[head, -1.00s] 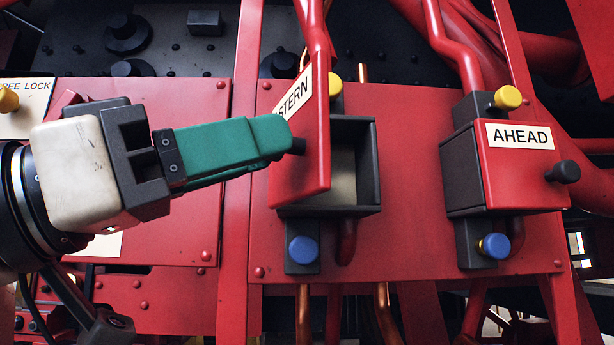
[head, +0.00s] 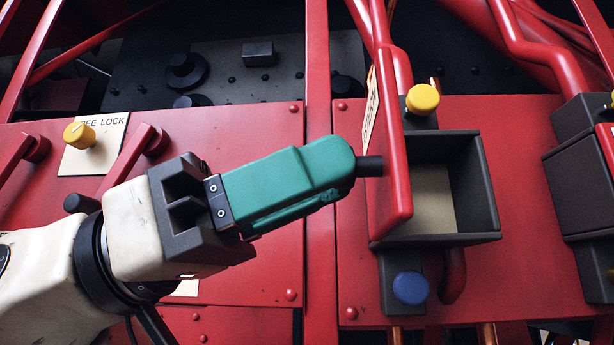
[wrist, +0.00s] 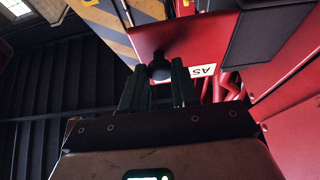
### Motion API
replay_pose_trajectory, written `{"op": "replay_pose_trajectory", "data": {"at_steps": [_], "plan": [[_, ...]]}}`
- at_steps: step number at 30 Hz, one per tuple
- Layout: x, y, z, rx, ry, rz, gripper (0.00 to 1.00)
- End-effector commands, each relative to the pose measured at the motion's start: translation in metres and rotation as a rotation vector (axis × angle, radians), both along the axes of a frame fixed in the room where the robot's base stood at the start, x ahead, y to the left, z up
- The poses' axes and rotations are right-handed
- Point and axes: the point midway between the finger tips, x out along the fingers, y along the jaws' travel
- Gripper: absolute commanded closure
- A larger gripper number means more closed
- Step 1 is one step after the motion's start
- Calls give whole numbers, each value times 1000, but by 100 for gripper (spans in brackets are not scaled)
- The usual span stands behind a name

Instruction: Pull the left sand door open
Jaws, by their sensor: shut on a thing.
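The left sand door (head: 393,190) is a red panel with a white label, seen nearly edge-on in the head view and swung out from its box. Behind it the dark box (head: 486,190) stands open with a pale inside. My gripper (head: 352,165), with green fingers, is shut on the door's black knob (head: 371,167) from the left. The wrist view shows the knob (wrist: 159,70) at the fingertips, with the red door (wrist: 190,38) behind it and the label partly readable as "AS".
A yellow knob (head: 422,99) sits above the box and a blue knob (head: 410,287) below it. Another dark box (head: 582,185) stands at the right edge. A lock plate with a yellow knob (head: 79,135) and red levers are at left, near my arm.

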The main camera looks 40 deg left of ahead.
Motion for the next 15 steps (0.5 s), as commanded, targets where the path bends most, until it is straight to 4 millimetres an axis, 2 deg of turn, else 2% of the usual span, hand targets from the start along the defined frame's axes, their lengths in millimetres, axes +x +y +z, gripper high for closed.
{"op": "replay_pose_trajectory", "data": {"at_steps": [5, 6, 13, 15], "plan": [[1, 0, -2, 2, 4, -1, 100], [1, 0, -2, 2, 4, -1, 68], [1, 0, -1, 1, 2, 1, 46], [0, 0, -1, 1, 2, 1, 46]]}}
